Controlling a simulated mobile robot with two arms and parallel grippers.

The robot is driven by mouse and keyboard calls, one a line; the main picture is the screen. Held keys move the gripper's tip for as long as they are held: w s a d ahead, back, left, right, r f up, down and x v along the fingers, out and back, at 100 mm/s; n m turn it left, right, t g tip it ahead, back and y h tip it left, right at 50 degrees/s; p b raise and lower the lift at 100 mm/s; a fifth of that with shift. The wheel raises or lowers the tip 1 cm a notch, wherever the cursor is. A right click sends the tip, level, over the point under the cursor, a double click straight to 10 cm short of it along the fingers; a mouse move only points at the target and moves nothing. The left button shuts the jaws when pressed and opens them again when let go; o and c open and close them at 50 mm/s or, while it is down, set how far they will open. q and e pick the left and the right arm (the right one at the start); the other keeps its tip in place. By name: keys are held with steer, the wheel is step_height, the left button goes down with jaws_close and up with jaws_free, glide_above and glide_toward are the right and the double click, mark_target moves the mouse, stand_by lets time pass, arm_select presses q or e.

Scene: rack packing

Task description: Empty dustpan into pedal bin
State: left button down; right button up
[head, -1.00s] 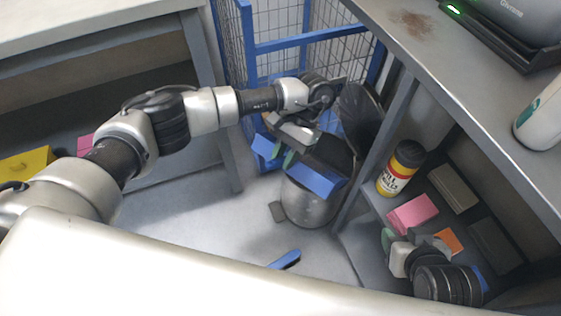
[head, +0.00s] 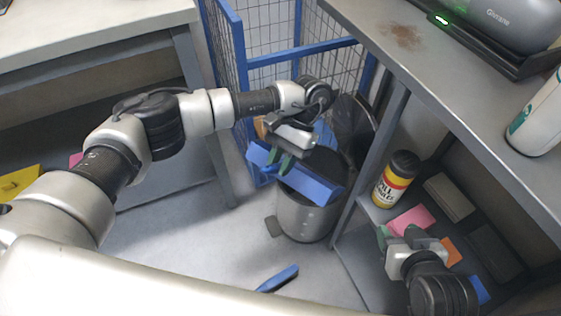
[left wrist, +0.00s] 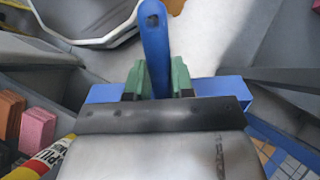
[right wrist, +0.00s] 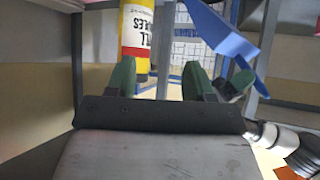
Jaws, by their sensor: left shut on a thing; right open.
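The blue dustpan (head: 312,187) is in my left gripper (head: 279,161), which is shut on its handle. The handle (left wrist: 155,45) stands between the green fingers in the left wrist view. The pan is over the grey metal pedal bin (head: 306,219) and hides part of its mouth. The bin's dark lid (head: 356,122) is raised behind it. I cannot see whether anything lies in the pan. My right gripper (head: 408,238) is open and empty by the lower shelf. The dustpan also shows in the right wrist view (right wrist: 222,36).
A yellow and red canister (head: 394,182) and a pink block (head: 411,220) stand on the shelf right of the bin. A blue brush-like object (head: 278,278) lies on the floor. A blue wire cage (head: 238,60) is behind. Brown dust (head: 403,36) lies on the right counter.

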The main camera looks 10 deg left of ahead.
arm_select(q)
steer(key=shift+f+b, duration=0.75)
steer(key=shift+r, duration=0.3)
step_height(320, 180, up, 3)
steer(key=shift+f+p, duration=0.2)
steer(key=shift+p, duration=0.55)
steer(key=shift+f, duration=0.1)
steer(key=shift+f+b, duration=0.9)
steer(key=shift+b, duration=0.3)
steer(key=shift+f+b, duration=0.55)
steer(key=shift+b, duration=0.1)
steer(key=shift+r, duration=0.3)
step_height(320, 180, up, 2)
steer(key=shift+r+p, duration=0.15)
steer(key=shift+p, duration=0.65)
steer(key=shift+r, duration=0.1)
steer(key=shift+f+b, duration=0.3)
steer(key=shift+f, duration=0.05)
step_height(320, 180, down, 2)
steer(key=b, duration=0.2)
steer(key=shift+f+b, duration=0.2)
steer(key=shift+b, duration=0.2)
arm_select(e)
steer(key=a+r+t+y, duration=0.3)
steer(key=r+t+y, duration=0.2)
steer(key=r+t, duration=1)
steer(key=shift+w+r+n, duration=0.25)
steer(key=shift+r+n, duration=0.05)
steer(key=shift+r, duration=0.15)
